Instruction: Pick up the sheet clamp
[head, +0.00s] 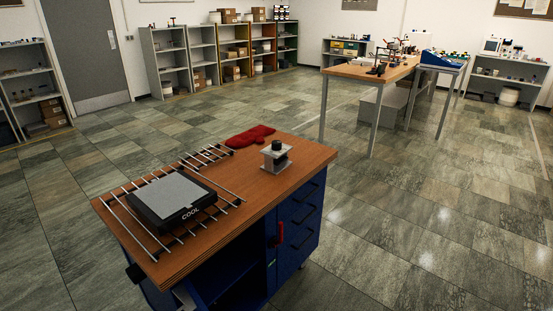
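A small light-grey device with a black knob on top (276,156) stands upright on the right part of the wooden top of a blue workbench (300,150). It looks like the sheet clamp, though no label shows on it. Nothing touches it, and bare wood surrounds it. Neither of my grippers is in view.
On the same bench, a black-and-grey block marked COOL (172,198) sits on a rack of metal rods (140,226). A red cloth or mitt (250,136) lies at the back edge. A long cluttered table (345,72) stands behind. The floor around the bench is clear.

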